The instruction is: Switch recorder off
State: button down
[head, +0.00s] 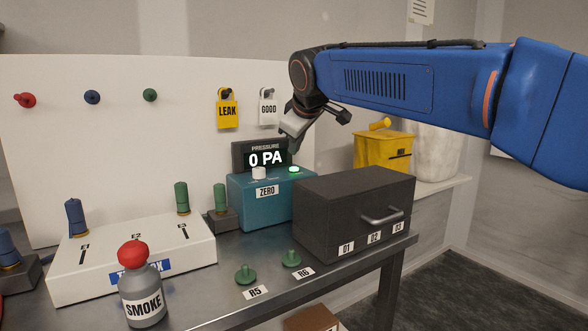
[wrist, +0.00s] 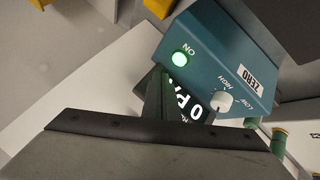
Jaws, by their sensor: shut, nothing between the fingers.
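The teal recorder box (head: 262,208) stands on the bench with a dark display reading "0 PA" (head: 265,158), a white knob (head: 259,173) and a "ZERO" label. Its green button (head: 294,169) is lit; in the wrist view the lit button (wrist: 180,59) has "ON" beside it, and the knob (wrist: 222,102) sits between "HIGH" and "LOW". My gripper (head: 294,149) is shut and empty, a little above the button. In the wrist view my gripper fingers (wrist: 158,78) end close beside the button, and I cannot tell whether they touch the box.
A dark drawer box (head: 345,212) stands right of the recorder. A white box (head: 130,258) with coloured plugs lies left, and a SMOKE bottle (head: 143,296) is in front.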

aim_at(295, 172)
jog(key=shift+f, duration=1.05)
jog(key=shift+f, duration=0.15)
dwell(1.3)
jog(key=shift+f, duration=0.25)
jog(key=shift+f, duration=0.4)
dwell(0.8)
jog(key=shift+r, duration=0.85)
notch_tip(295, 172, up, 5)
dwell(0.8)
